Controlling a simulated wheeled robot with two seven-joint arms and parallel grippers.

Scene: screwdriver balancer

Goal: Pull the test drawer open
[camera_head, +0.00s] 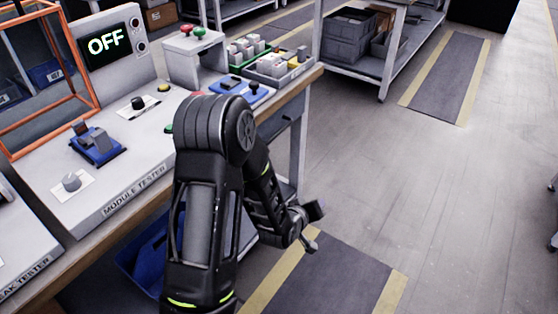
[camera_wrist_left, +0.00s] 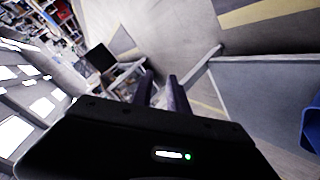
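The module tester (camera_head: 118,186) is a grey bench console with an OFF display (camera_head: 107,41), knobs and a blue fixture (camera_head: 95,146) on its sloped top. I cannot make out a test drawer for certain; my arm covers part of the bench front. My left gripper (camera_head: 314,227) is out over the floor to the right of the bench, apart from the console. In the left wrist view its two dark fingers (camera_wrist_left: 162,84) stand apart with nothing between them. My right gripper is not in view.
An orange-framed enclosure (camera_head: 76,108) stands at the left. Trays of parts (camera_head: 272,68) and a button stand (camera_head: 193,48) sit on the bench's far end. A blue bin (camera_head: 146,262) is under the bench. Grey shelving (camera_head: 352,53) stands behind.

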